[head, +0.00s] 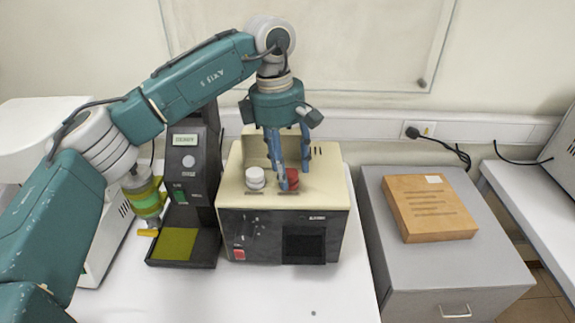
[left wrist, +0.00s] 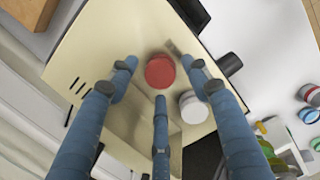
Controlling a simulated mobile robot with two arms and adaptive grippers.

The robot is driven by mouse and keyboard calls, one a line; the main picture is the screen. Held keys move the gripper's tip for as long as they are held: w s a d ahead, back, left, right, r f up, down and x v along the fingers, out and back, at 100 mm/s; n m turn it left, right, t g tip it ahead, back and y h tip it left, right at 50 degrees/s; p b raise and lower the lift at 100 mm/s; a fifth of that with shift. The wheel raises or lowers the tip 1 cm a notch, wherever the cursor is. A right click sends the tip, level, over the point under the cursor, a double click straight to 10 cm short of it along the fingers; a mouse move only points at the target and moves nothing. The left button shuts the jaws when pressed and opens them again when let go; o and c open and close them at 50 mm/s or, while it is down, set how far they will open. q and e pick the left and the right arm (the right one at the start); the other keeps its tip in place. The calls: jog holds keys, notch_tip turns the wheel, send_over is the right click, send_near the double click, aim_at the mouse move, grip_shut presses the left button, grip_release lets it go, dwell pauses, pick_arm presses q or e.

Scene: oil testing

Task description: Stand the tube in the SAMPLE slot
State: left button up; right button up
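A red cap (head: 290,181) stands up from the top of the beige machine (head: 330,185); the tube body under it is hidden. A white cap (head: 255,178) stands beside it on the left. My left gripper (head: 283,182), with three blue fingers, points down over the red cap. In the left wrist view the fingers (left wrist: 160,82) are spread around the red cap (left wrist: 160,71), with gaps showing between them and it. No SAMPLE label is readable. My right gripper does not show.
A black device (head: 190,160) with a small display stands left of the machine. A jar of yellow-green liquid (head: 147,203) is left of that, close to my left arm. A brown box (head: 430,207) lies on the grey cabinet (head: 455,268) at right.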

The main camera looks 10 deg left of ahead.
pick_arm(q)
jog(key=shift+r, duration=0.1)
jog(key=shift+r, duration=0.25)
notch_tip(320, 180, up, 12)
jog(key=a+b, duration=0.1)
jog(key=b, duration=0.1)
jog(key=shift+a+f+b, duration=0.15)
jog(key=shift+a+b, duration=0.1)
jog(key=shift+b, duration=0.1)
jog(key=shift+f, duration=0.1)
